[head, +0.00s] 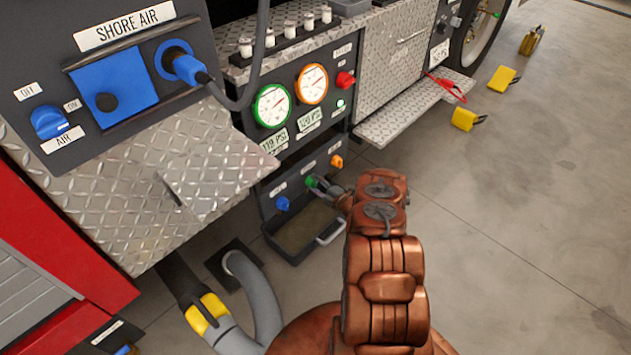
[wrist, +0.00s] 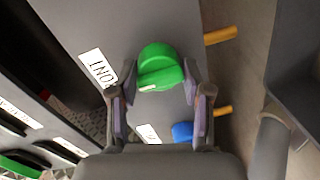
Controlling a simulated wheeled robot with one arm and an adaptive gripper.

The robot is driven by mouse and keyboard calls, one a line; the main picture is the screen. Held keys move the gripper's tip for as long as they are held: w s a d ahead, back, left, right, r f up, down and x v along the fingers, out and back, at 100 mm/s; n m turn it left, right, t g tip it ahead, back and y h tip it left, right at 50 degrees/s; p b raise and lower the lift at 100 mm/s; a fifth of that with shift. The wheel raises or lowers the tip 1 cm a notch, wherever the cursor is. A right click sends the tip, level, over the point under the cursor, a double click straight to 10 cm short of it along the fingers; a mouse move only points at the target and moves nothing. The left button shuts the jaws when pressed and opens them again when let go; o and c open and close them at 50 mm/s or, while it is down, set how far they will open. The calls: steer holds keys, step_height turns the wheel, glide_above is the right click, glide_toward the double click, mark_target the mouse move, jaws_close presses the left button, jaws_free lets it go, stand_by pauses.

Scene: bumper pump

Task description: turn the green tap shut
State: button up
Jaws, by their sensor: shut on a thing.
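The green tap (head: 311,182) is on the low grey panel under the gauges, between a blue tap (head: 283,203) and an orange tap (head: 337,161). My gripper (head: 322,187) reaches it from the right, and my arm covers part of the panel. In the wrist view the green tap (wrist: 158,62) is large, with its raised handle bar toward me.
A tray with a handle (head: 292,240) sits just below the taps. Gauges (head: 272,105) and a red knob (head: 345,80) are above. A metal step (head: 410,112) juts out to the right. Grey hoses (head: 255,285) stand at lower left. The floor (head: 530,200) at right is mostly clear.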

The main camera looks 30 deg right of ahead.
steer(key=shift+d+r, duration=0.15)
stand_by(0.4)
steer(key=o, duration=0.9)
steer(key=shift+o, duration=0.9)
steer(key=v, duration=1.2)
